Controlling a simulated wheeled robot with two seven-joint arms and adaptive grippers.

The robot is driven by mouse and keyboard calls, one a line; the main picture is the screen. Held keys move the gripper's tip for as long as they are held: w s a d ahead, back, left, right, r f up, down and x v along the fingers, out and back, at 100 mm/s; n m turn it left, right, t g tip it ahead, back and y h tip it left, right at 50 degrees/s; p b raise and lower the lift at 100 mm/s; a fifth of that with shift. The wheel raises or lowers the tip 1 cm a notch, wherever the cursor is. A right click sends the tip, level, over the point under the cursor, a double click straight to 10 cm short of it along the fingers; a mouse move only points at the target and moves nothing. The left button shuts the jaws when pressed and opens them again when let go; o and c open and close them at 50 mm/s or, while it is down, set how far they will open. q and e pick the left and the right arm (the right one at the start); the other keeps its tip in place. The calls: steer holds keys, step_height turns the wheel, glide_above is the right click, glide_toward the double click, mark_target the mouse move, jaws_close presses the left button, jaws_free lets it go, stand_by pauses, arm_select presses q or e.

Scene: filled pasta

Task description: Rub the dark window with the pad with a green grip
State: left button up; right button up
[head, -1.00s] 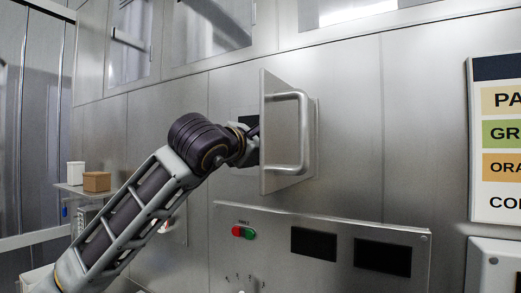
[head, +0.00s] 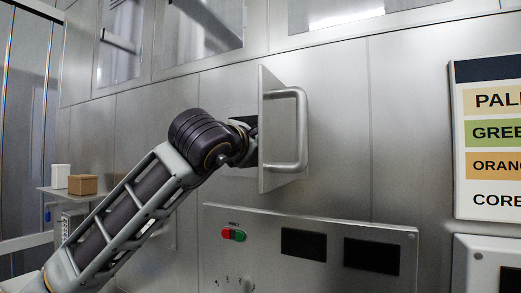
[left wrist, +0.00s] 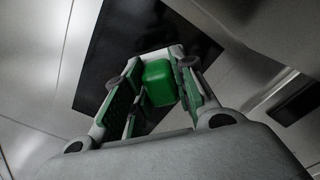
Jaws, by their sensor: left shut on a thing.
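In the left wrist view my left gripper (left wrist: 157,86) is shut on the green grip (left wrist: 160,84) of the pad. The dark window (left wrist: 112,58) lies directly beyond the fingertips as a black rectangle in pale metal. The pad's face is hidden beneath the grip and fingers, so I cannot tell whether it touches the glass. In the head view my left arm reaches up to the wall, and its gripper is mostly hidden behind an open metal door. My right gripper is in neither view.
The open door (head: 272,165) with a bar handle (head: 302,130) stands out from the wall just right of my left wrist. Below it is a control panel (head: 330,219) with red and green buttons. A shelf (head: 75,193) holds boxes at left.

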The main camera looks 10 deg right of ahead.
arm_select(q)
steer(key=shift+s+d, duration=0.4)
steer(key=shift+d, duration=0.15)
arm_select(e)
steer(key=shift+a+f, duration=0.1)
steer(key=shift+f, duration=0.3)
arm_select(q)
steer(key=shift+r+p, duration=0.3)
steer(key=shift+r, duration=0.65)
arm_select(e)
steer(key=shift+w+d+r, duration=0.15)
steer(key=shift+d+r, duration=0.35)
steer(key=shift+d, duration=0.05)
arm_select(q)
steer(key=shift+w, duration=0.15)
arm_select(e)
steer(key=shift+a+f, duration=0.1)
arm_select(q)
steer(key=shift+w+a+b, duration=0.35)
steer(key=shift+w+a, duration=0.05)
steer(key=shift+a, duration=0.25)
steer(key=shift+w+a, duration=0.45)
steer(key=shift+a, duration=0.3)
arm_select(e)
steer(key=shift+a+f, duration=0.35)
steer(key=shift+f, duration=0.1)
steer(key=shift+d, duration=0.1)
